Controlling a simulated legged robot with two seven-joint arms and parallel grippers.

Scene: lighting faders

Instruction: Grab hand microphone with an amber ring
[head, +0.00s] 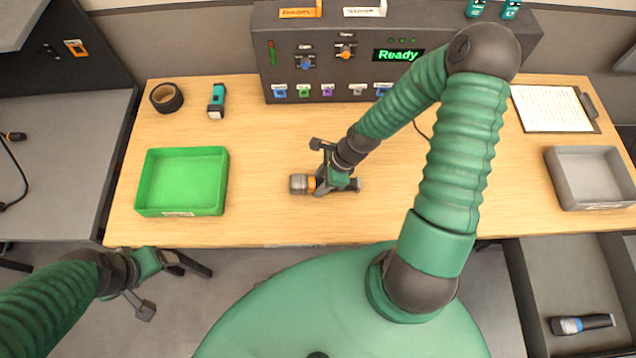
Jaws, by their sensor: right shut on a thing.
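A hand microphone (299,184) with a grey head, an amber ring and a dark body lies sideways at the middle of the wooden table. My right gripper (325,183) is over it and shut on its body, hiding part of it. The head and amber ring show to the left of the gripper, and the dark end shows to the right. My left gripper (176,284) is in front of the table's front left edge, away from the microphone. Its fingers appear spread, with nothing between them.
A green tray (222,183) is at the left and a grey tray (569,199) at the right. Black tape (166,97) and a teal flashlight (216,101) lie at the back left. A control panel (330,64) stands behind. A blue-ringed microphone (583,324) lies in a drawer.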

